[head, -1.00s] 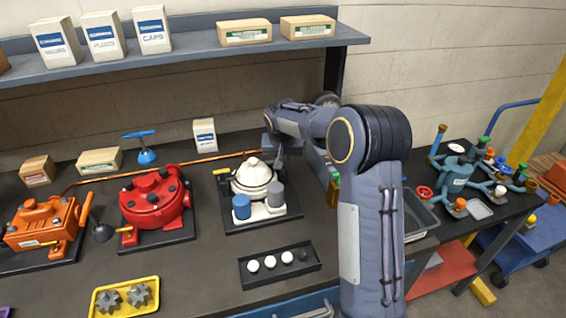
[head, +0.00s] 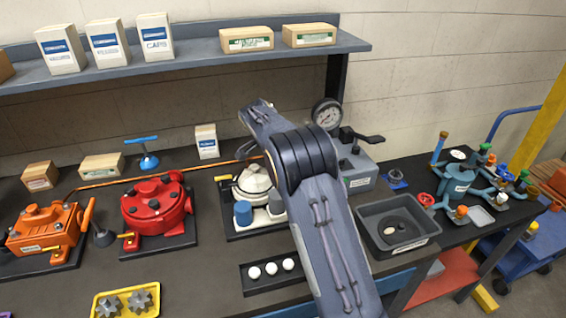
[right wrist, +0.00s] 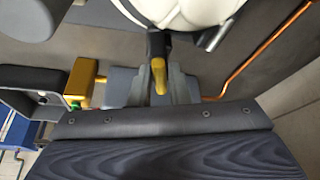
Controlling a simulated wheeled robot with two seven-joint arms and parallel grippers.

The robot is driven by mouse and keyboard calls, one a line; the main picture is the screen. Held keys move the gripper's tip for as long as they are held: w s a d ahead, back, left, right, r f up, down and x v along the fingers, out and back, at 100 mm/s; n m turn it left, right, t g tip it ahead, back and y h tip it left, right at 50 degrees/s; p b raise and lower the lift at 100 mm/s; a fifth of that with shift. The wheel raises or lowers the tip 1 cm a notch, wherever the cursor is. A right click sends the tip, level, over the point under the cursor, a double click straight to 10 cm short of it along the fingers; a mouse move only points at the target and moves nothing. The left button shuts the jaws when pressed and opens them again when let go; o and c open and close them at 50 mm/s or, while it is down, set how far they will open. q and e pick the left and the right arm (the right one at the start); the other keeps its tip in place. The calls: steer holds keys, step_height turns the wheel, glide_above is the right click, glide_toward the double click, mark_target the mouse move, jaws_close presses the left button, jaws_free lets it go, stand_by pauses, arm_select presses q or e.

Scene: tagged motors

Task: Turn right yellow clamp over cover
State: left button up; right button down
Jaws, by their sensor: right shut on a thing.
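The white motor (head: 253,178) sits on a dark base plate in the head view, partly hidden behind my right arm. Its white cover also shows at the top of the right wrist view (right wrist: 180,12). The left yellow clamp (head: 222,179) is visible at its left side. The right yellow clamp (right wrist: 159,76) is hidden in the head view; the wrist view shows its yellow and black handle beside the cover. My right gripper (right wrist: 157,88) is shut on this handle, one finger on each side. My left gripper is not in view.
Blue (head: 243,214) and grey cylinders stand in front of the motor. A gauge unit (head: 355,165) and a grey bin (head: 412,243) are right of my arm. A red motor (head: 155,208) stands left. A copper pipe (right wrist: 262,58) runs close to the gripper.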

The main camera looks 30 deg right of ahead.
steer(key=shift+w+m+g+p, duration=0.15)
steer(key=shift+m+g+p, duration=0.65)
steer(key=shift+m, duration=1.2)
steer(key=c, duration=1.4)
jaws_free()
steer(key=shift+o, duration=0.2)
steer(key=v, duration=0.7)
steer(key=shift+r, duration=0.4)
steer(key=shift+a, duration=0.1)
